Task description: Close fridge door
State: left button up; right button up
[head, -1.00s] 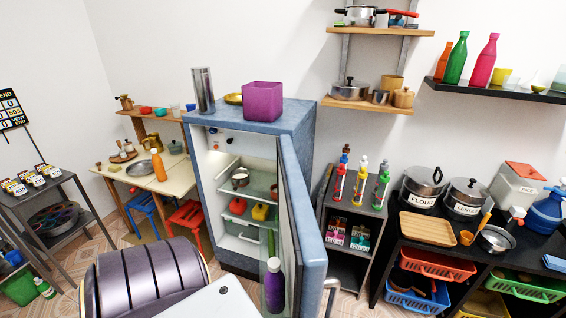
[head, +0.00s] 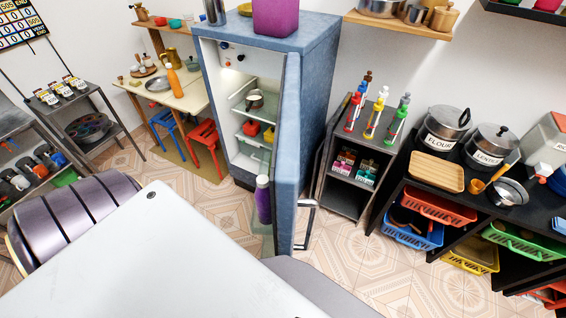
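The blue fridge (head: 226,105) stands in the middle of the head view with its door (head: 289,150) swung open toward me. The door is seen nearly edge-on, and a handle (head: 308,222) shows low on its right side. A purple bottle (head: 263,200) sits on the inner side of the door. Inside the fridge are a small pot (head: 254,100) and red and yellow items (head: 252,129) on shelves. Neither of my grippers is in view.
A purple box (head: 276,17) stands on top of the fridge. A dark shelf with bottles (head: 372,145) stands to its right, beside a black counter with baskets. A table with red and blue stools (head: 204,147) is at left. Tiled floor (head: 380,270) is clear in front of the shelf.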

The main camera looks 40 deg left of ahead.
aim_at(284, 172)
jog(key=i+l+u, duration=0.1)
jog(key=u, duration=0.3)
jog(key=l+u, duration=0.35)
jog(key=i+l+u, duration=0.1)
jog(key=l+u, duration=0.15)
jog(key=u, duration=0.15)
jog(key=l+u, duration=0.25)
jog(key=u, duration=0.15)
jog(key=i+l+u, duration=0.25)
jog(key=k+l, duration=0.2)
jog(key=l, duration=0.2)
jog(key=k+l, duration=0.45)
jog(key=l, duration=0.3)
jog(key=k+l+z, duration=0.1)
jog(key=l, duration=0.25)
jog(key=k+l, duration=0.5)
jog(key=l, duration=0.3)
